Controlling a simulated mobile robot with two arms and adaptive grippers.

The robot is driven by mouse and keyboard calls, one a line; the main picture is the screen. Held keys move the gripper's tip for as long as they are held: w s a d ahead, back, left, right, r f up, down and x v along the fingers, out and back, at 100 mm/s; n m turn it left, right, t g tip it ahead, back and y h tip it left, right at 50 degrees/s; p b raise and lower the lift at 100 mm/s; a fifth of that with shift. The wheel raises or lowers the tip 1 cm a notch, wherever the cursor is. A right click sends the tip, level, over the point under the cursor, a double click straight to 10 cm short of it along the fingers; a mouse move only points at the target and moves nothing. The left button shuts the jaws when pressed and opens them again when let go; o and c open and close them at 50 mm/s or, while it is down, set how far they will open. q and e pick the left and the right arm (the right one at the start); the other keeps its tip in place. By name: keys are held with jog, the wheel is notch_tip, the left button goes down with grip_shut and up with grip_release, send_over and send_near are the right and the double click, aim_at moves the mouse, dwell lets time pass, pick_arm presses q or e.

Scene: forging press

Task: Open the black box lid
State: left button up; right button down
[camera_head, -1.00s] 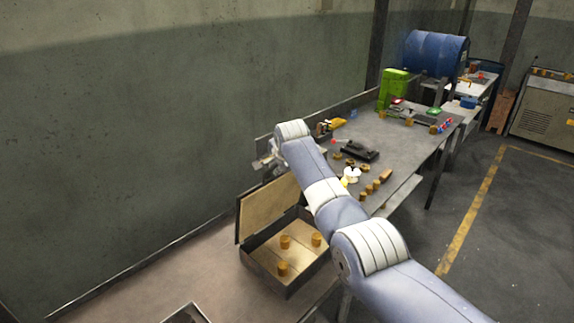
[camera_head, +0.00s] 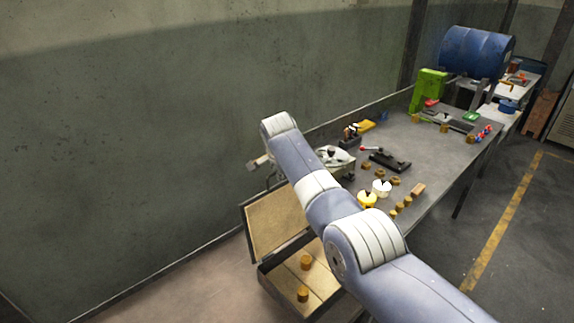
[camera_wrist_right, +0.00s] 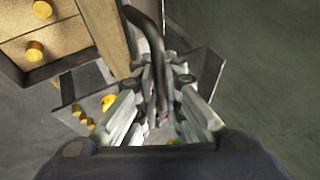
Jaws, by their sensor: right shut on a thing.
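The black box (camera_head: 272,281) stands low beside the workbench, with a tan inside and orange cylinders in it. Its lid (camera_head: 277,222) stands raised on the wall side, tan inner face showing. My right arm crosses above the box, and my right gripper (camera_head: 268,168) is behind the lid's upper edge, partly hidden by my arm. In the right wrist view, the gripper (camera_wrist_right: 160,108) is shut on a dark curved handle (camera_wrist_right: 150,35) beside the lid's edge (camera_wrist_right: 106,35). The left gripper is out of view.
The grey workbench (camera_head: 432,150) holds a black tool (camera_head: 390,161), orange pieces, white and yellow parts and a green machine (camera_head: 428,92). A blue barrel (camera_head: 476,52) is behind. The wall (camera_head: 120,130) stands close behind the lid. Floor at right is open.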

jog(key=shift+f, duration=0.15)
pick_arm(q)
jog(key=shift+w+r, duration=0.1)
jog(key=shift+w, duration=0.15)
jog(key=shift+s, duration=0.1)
pick_arm(e)
jog(key=c, duration=1.7)
grip_release()
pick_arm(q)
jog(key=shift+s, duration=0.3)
